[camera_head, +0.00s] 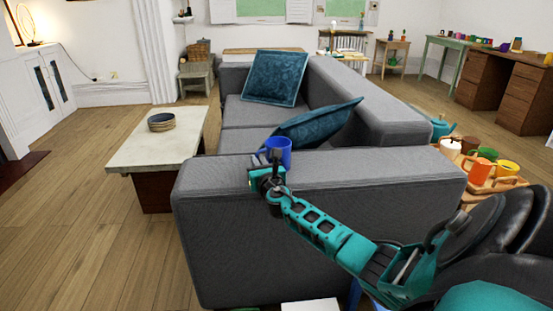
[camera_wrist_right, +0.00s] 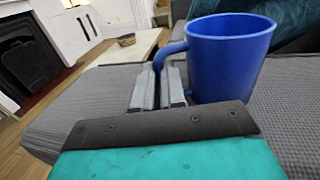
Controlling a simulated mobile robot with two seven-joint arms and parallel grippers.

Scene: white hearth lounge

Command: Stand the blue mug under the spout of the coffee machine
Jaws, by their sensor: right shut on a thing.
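The blue mug (camera_head: 283,152) is upright at the grey sofa's near armrest in the head view. It fills the upper right of the right wrist view (camera_wrist_right: 229,62), its handle toward the left. My right gripper (camera_head: 270,163) is shut on the mug's handle; its two fingers (camera_wrist_right: 158,88) show close together there in the wrist view. I cannot tell whether the mug's base touches the armrest. The coffee machine is not clearly visible in either view. My left gripper is not in view.
The grey sofa (camera_head: 230,225) fills the middle, with blue cushions (camera_head: 275,78) on it. A low table (camera_head: 127,152) with stacked bowls (camera_head: 161,122) stands to its left. Open floor lies at left.

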